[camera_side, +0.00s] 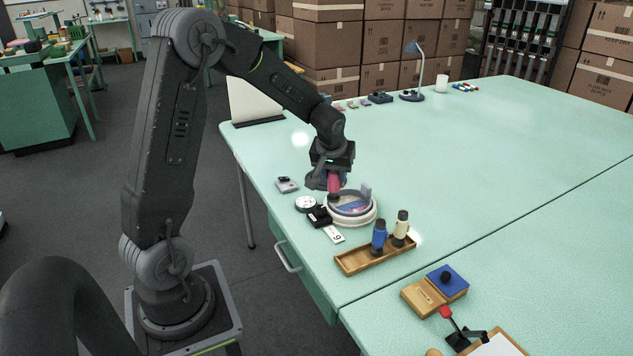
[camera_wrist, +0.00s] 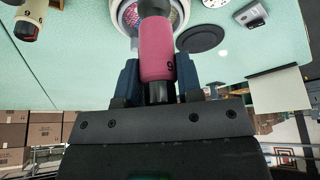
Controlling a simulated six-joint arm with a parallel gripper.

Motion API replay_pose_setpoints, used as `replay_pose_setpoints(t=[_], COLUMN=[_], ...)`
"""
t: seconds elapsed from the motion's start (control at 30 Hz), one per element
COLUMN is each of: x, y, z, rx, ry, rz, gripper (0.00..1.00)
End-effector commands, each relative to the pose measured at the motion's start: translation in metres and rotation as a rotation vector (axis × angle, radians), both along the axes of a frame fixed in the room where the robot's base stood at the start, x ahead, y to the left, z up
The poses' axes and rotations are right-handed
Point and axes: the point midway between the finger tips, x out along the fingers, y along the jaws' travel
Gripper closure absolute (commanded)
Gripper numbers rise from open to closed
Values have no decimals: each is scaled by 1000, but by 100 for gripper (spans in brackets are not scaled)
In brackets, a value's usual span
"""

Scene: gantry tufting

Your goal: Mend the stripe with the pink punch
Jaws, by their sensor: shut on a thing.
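My gripper (camera_wrist: 156,85) is shut on the pink punch (camera_wrist: 156,48), which has a dark collar and a mark like a 6 or 9. In the side view the pink punch (camera_side: 334,184) is upright, at the left rim of the round hoop (camera_side: 372,214). The hoop has a pale ring and coloured cloth inside. In the wrist view the punch's dark end covers part of the hoop (camera_wrist: 118,14), so its tip and the stripe are hidden. I cannot tell whether the tip touches the cloth.
A wooden tray (camera_side: 350,266) with a blue punch (camera_side: 379,236) and a cream punch (camera_side: 401,228) stands in front of the hoop. A black device (camera_side: 319,216), a white-topped disc (camera_side: 306,203) and a grey box (camera_side: 287,185) lie left of it.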

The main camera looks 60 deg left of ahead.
Motion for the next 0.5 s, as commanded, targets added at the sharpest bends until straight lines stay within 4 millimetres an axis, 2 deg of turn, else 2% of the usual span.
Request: replay_pose_setpoints(t=[0.03, 0.2, 0.33, 0.5], x=[18, 63, 85, 96], y=[6, 22, 28, 31], z=[-4, -15, -21, -27], rx=[0, -1, -1, -1], ry=[1, -2, -5, -5], rz=[-1, -1, -1, -1], gripper=[86, 86, 86, 86])
